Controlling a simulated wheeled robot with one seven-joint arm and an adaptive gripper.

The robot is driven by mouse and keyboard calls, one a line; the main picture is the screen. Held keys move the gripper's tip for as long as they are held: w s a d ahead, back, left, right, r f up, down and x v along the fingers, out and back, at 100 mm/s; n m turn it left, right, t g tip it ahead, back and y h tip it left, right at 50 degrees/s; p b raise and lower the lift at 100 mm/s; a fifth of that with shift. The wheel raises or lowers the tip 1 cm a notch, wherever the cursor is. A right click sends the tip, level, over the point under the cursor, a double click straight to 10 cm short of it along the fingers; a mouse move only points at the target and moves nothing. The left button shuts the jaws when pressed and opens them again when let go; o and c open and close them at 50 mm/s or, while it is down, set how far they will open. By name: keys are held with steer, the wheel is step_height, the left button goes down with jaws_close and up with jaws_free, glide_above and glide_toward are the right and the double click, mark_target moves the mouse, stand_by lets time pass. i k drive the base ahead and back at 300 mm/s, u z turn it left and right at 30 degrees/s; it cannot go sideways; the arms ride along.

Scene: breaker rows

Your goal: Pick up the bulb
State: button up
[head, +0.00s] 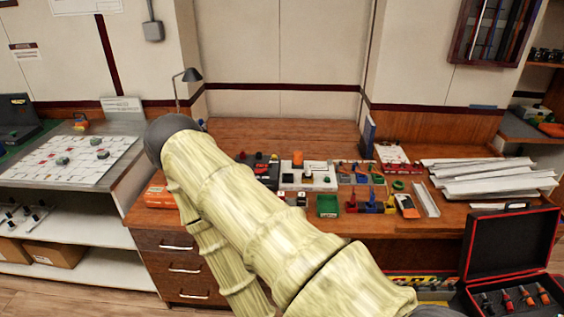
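I cannot make out a bulb in the head view. It may be hidden behind my arm or be too small to tell among the items on the wooden desk (440,243). My arm, in a pale yellow ribbed cover, rises from the lower right towards the upper left and hides part of the desk. My gripper does not show, so its state and what it may hold are not visible.
A small desk lamp (187,76) stands at the back left. An open toolbox (510,250) is at lower right. A board (85,158) lies on the left bench.

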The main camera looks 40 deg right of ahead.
mark_target(308, 170)
steer(key=z, duration=0.15)
steer(key=i, duration=0.75)
steer(key=z, duration=1)
steer(key=i, duration=0.6)
steer(key=z, duration=0.5)
